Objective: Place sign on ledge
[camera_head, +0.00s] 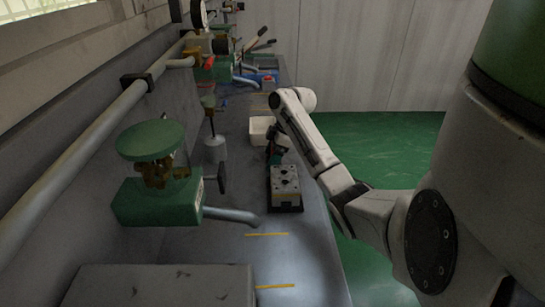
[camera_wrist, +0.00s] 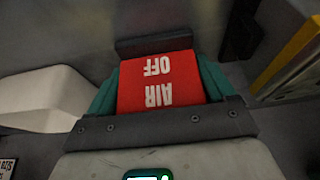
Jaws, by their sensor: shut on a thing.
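A red sign (camera_wrist: 160,82) with white "AIR OFF" lettering, upside down in the wrist view, sits between the green fingers of my gripper (camera_wrist: 158,90). The gripper is shut on it. In the head view my gripper (camera_head: 274,154) is low over the grey bench (camera_head: 240,170), between a white bin and a valve block; the sign cannot be made out there. A dark bar (camera_wrist: 153,43) lies just beyond the sign's far edge in the wrist view. I cannot tell whether it is the ledge or whether the sign touches it.
The white bin (camera_head: 261,131) is just behind my gripper. The yellow-sided valve block (camera_head: 285,183) is just in front. A green valve (camera_head: 155,200) with a handwheel stands at left, its pipe reaching right. More valves line the bench's back. Bare bench lies near the yellow marks.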

